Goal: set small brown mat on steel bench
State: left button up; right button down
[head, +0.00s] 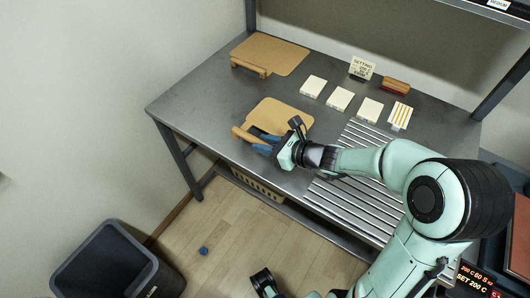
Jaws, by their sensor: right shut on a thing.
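The small brown mat (284,112) is over the front middle of the steel bench (205,100). Its wooden handle (241,133) faces the front edge. My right gripper (264,138), with blue fingers, is shut on the mat at its handle side. The gripper hides part of the handle. I cannot tell whether the mat lies flat on the steel or is just above it. A dark part of my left gripper (263,281) shows low in the picture, over the floor and away from the bench; its fingers are not clear.
A larger brown mat (272,52) with a wooden handle lies at the back left. Several pale blocks (340,98), a sign card (361,68) and a brown block (396,86) stand to the right. A slatted grille (350,185) is at front right. A dark bin (105,262) stands on the floor.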

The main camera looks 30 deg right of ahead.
notch_tip(320, 180, down, 4)
jog(key=shift+r+b, duration=0.2)
jog(key=shift+b, duration=0.35)
jog(key=c, duration=0.9)
grip_release()
jog(key=p+v, duration=0.2)
jog(key=v, duration=1)
jog(key=shift+r+p, duration=0.15)
jog(key=shift+p, duration=0.25)
